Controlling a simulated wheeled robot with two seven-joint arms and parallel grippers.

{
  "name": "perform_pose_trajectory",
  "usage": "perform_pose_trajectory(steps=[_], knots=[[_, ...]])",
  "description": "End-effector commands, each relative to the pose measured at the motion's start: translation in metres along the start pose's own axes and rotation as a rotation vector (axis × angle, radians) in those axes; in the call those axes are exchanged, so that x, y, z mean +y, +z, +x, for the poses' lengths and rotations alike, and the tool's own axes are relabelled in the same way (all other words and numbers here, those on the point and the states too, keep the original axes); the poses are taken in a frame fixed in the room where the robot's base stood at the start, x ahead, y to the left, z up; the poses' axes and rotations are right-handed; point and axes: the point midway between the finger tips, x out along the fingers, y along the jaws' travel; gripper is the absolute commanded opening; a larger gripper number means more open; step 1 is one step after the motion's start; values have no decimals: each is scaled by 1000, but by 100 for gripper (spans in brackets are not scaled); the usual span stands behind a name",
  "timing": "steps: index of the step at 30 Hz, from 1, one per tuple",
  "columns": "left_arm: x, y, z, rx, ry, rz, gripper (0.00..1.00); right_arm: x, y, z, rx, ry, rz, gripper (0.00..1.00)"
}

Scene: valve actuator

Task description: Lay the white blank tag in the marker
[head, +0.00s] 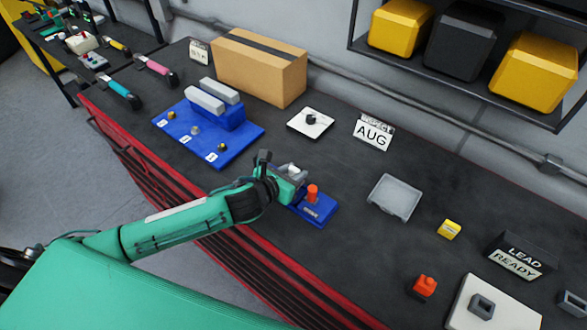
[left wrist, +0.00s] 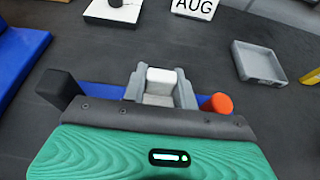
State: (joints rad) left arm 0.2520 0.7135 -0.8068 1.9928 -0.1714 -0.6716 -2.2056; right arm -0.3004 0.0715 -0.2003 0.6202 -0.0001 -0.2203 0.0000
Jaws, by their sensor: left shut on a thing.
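My left gripper (head: 291,173) is over the near end of the marker, a blue base (head: 318,212) with an orange knob (head: 312,192). In the left wrist view its grey fingers (left wrist: 160,90) are closed on the white blank tag (left wrist: 160,76), which shows as a pale block between them. The orange knob (left wrist: 218,103) stands just right of the fingers. The fingers hide part of the base, so I cannot tell whether the tag touches it. My right gripper is not in view.
A blue rack (head: 230,142) with pale bars stands to the left, before a cardboard box (head: 258,68). Behind are a white plate with a dark knob (head: 310,122) and an AUG sign (head: 373,133). A grey tray (head: 394,197) lies to the right, with bare tabletop between.

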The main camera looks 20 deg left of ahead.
Motion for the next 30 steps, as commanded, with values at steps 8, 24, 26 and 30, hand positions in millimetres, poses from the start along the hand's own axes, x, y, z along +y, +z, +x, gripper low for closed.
perform_pose_trajectory(steps=[8, 24, 26, 30], knots=[[0, -14, 6, -1, 1, 0, 0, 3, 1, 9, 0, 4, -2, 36], [0, -14, 6, -1, 0, 0, 0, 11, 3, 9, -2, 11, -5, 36], [0, -14, 6, -1, 0, 0, 0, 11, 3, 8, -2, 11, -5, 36], [0, -13, 6, -1, 0, 0, 0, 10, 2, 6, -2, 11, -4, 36]])
